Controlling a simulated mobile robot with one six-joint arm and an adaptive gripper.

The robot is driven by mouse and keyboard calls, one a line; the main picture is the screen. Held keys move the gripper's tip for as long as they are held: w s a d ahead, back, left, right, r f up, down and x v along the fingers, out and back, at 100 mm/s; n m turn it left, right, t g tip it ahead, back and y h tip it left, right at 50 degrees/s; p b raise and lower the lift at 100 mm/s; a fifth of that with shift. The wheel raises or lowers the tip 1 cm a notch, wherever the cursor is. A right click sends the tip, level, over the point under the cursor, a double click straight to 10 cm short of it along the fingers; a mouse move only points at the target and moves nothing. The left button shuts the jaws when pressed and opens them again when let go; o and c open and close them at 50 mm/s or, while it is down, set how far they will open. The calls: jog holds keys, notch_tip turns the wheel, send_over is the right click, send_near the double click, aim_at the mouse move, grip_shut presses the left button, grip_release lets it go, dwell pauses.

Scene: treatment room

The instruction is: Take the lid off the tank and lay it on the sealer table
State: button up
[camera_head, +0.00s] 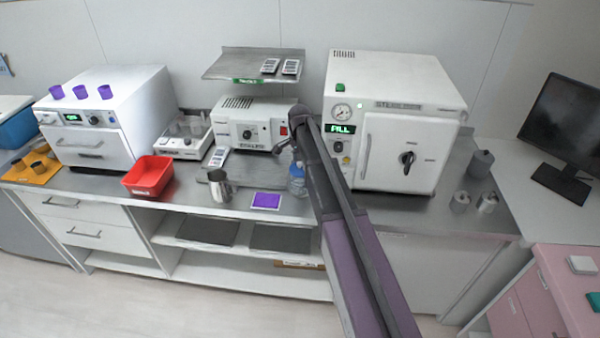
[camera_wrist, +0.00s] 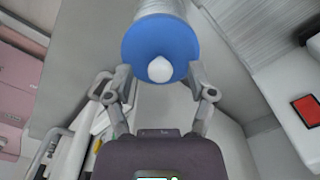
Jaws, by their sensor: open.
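In the wrist view a round blue top with a white knob (camera_wrist: 160,70) sits on a pale, ribbed cylinder (camera_wrist: 158,8), apparently the tank's lid. My gripper (camera_wrist: 160,84) is open, with one finger on each side of the blue top's near edge. Whether the fingers touch it cannot be told. In the head view my gripper is mostly hidden behind my arm, near a small clear bluish vessel (camera_head: 297,180) on the steel counter. A white machine (camera_head: 255,128), apparently the sealer, stands behind, with a grey plate (camera_head: 213,177) before it.
A large white autoclave (camera_head: 390,130) stands right of my arm. A steel jug (camera_head: 220,188), a purple card (camera_head: 266,200) and a red bin (camera_head: 148,177) are left of it. A raised shelf (camera_head: 235,66) overhangs the white machine. Several metal canisters (camera_head: 481,164) stand at right.

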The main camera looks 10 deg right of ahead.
jog(key=shift+f, duration=0.4)
dwell(0.3)
grip_shut()
